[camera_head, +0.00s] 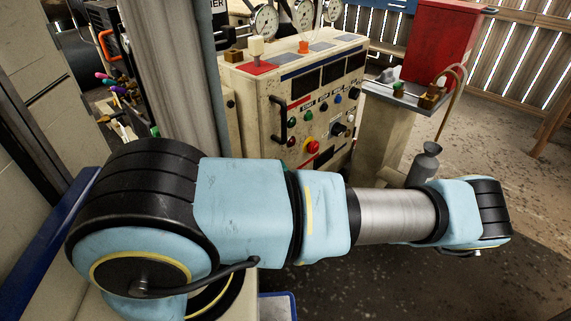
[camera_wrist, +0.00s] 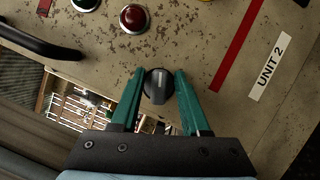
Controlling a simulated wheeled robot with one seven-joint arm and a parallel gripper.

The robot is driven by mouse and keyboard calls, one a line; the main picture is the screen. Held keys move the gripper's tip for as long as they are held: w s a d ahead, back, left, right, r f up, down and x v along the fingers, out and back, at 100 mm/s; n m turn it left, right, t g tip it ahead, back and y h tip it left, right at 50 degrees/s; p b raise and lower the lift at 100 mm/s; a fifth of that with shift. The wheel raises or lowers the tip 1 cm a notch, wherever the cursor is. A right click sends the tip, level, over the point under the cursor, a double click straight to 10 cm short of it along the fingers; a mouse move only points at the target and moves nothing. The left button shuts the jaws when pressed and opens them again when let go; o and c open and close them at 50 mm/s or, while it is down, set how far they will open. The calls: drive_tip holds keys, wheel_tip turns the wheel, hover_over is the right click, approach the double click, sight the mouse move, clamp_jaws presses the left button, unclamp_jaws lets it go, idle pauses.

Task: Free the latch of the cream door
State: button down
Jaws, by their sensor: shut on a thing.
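In the wrist view a cream metal face (camera_wrist: 205,45) with chipped paint fills most of the picture. A round dark knob (camera_wrist: 158,88) with a pale mark is mounted on it, likely the latch. My gripper (camera_wrist: 159,75) has its two green fingers on either side of the knob and is shut on it. A black bar handle (camera_wrist: 38,42) is at the upper left of the same face. The head view shows a cream cabinet (camera_head: 265,105) with a black handle (camera_head: 279,125). My gripper is out of sight there, and my arm hides the cabinet's lower part.
A red button (camera_wrist: 133,18) and a "UNIT 2" label (camera_wrist: 270,67) are near my gripper. In the head view, gauges (camera_head: 265,20) stand on the cabinet. A red box (camera_head: 441,45) is on a stand to the right. Open floor (camera_head: 510,150) lies at the right.

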drive_tip(key=shift+f+m+g+h+p, duration=0.1)
drive_tip(key=shift+m+g+h+p, duration=0.5)
drive_tip(key=shift+m+p, duration=1.05)
drive_tip(key=shift+m, duration=0.45)
drive_tip(key=c, duration=0.7)
unclamp_jaws()
drive_tip(key=b+v, duration=0.1)
drive_tip(key=v, duration=1)
drive_tip(key=shift+w, duration=0.1)
